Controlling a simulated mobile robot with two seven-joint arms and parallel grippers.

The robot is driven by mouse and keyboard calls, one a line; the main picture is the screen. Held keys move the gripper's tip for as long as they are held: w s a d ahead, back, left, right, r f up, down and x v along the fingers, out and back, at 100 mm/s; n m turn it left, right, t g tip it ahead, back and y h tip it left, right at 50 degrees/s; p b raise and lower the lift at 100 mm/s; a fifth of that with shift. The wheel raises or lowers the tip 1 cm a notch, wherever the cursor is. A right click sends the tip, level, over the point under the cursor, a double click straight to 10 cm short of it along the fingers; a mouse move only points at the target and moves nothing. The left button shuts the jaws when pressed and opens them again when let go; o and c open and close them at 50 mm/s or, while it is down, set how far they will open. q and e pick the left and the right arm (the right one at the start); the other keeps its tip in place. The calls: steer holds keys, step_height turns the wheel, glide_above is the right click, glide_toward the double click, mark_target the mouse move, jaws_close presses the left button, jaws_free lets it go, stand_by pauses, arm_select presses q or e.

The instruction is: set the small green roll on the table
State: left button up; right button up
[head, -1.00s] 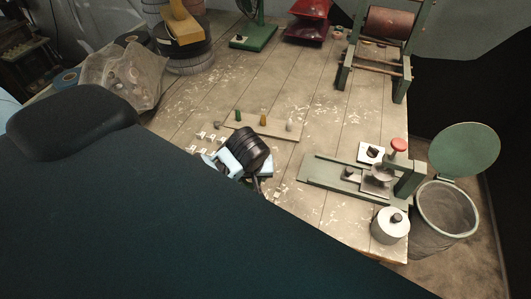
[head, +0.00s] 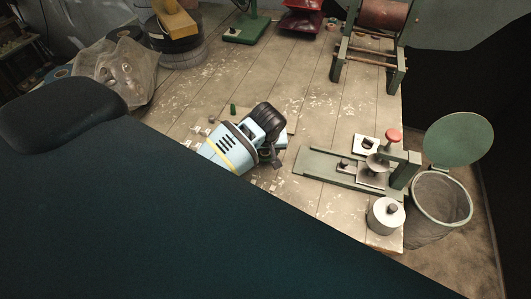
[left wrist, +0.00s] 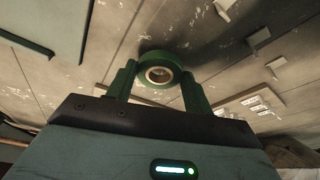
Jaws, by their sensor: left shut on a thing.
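The small green roll (left wrist: 143,67) is a ring with a pale core, seen between the two green fingers of my left gripper (left wrist: 160,85) in the left wrist view. The fingers are shut on its sides. In the head view my left gripper (head: 272,158) is over the near middle part of the table (head: 310,105), and I cannot make out the roll there. The wrist view shows bare table boards behind the roll; I cannot tell how far above them it is. My right gripper is not in view.
A green-based press (head: 320,170) with a red knob stands to the right. A green peg (head: 233,109) stands left of my gripper.

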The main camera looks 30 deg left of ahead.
arm_select(q)
steer(key=shift+f, duration=0.75)
steer(key=shift+f, duration=0.25)
steer(key=o, duration=0.9)
steer(key=shift+o, duration=0.2)
steer(key=shift+r, duration=0.15)
steer(key=v, duration=1.2)
